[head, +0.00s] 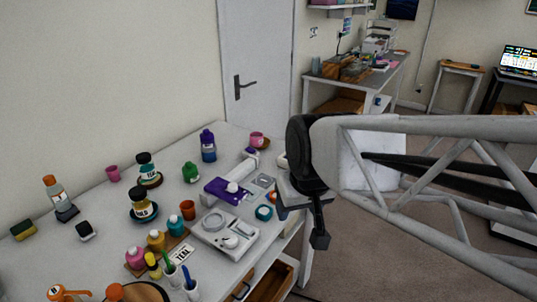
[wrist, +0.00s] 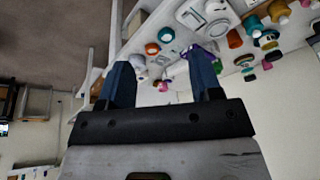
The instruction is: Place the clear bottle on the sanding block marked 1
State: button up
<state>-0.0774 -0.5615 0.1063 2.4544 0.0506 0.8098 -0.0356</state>
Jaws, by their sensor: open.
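A clear-looking bottle (head: 53,190) with an orange cap and a pale label stands upright at the far left of the table in the head view. A dark block (head: 67,214) is at its foot; I cannot tell whether the bottle rests on it or stands behind it. A small black block with a white face (head: 86,231) and a yellow and dark block (head: 23,230) lie nearby. No number is readable on any block. My gripper (head: 319,238) is beyond the table's right edge, far from the bottle. In the wrist view its blue-grey fingers (wrist: 160,80) are apart and empty.
The white table (head: 100,200) holds several paint jars and bottles, a purple and white device (head: 228,190), a white scale-like device (head: 225,232) and cups of tools. The table's left back part is fairly clear. A door and a second desk (head: 385,85) stand behind.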

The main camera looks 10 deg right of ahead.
jog(key=s+d+f+m+g+h, duration=0.1)
jog(key=s+d, duration=0.2)
jog(key=s, duration=0.3)
jog(key=shift+s+d+f, duration=0.2)
jog(key=shift+s+d, duration=0.05)
jog(key=shift+d, duration=0.15)
